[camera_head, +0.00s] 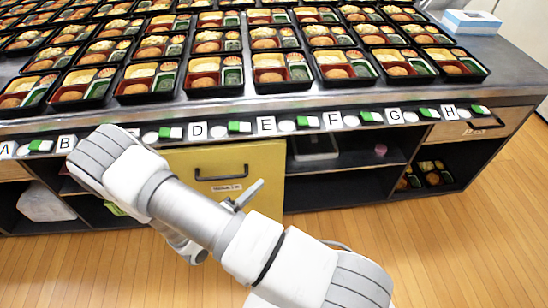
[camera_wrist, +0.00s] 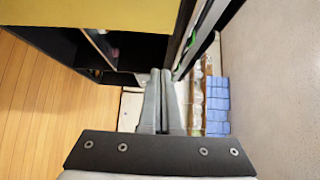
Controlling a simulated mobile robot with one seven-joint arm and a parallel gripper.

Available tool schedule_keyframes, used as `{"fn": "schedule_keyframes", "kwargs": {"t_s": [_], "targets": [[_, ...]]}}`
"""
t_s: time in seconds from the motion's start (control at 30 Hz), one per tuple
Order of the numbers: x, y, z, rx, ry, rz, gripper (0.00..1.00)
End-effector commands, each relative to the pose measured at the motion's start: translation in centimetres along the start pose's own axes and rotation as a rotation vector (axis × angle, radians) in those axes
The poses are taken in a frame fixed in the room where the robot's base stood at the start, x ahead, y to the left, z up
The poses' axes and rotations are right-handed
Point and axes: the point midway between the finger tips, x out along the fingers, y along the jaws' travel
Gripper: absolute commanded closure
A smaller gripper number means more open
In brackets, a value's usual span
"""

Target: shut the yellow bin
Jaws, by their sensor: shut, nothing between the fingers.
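The yellow bin (camera_head: 184,163) is under the counter, left of centre in the head view. Its yellow front has a dark bar handle and a small label. My arm crosses in front of its lower left part. The front appears to stand a little forward of the counter; how far it is open I cannot tell. In the wrist view the yellow front (camera_wrist: 70,18) fills the top left. My gripper (camera_head: 257,186) is in front of the right part of the yellow front, pointing right. In the wrist view its two fingers (camera_wrist: 160,75) are together and empty. Contact with the front is unclear.
The counter edge (camera_head: 400,106) above carries lettered tags and green-and-white blocks. Bento trays (camera_head: 270,88) cover the top. Open dark shelves (camera_head: 340,185) lie right of the bin. A tissue box (camera_head: 470,22) stands at the back right. The wooden floor (camera_head: 450,250) is clear at the right.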

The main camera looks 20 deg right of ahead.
Motion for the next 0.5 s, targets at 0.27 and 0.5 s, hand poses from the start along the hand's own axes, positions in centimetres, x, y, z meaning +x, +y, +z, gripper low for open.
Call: {"fn": "schedule_keyframes", "kwargs": {"t_s": [0.27,0.5], "targets": [[3.0,-0.2,0.0,-0.005,-0.009,-0.021,1.00],[8.2,-0.2,0.0,-0.004,-0.007,-0.019,1.00]]}}
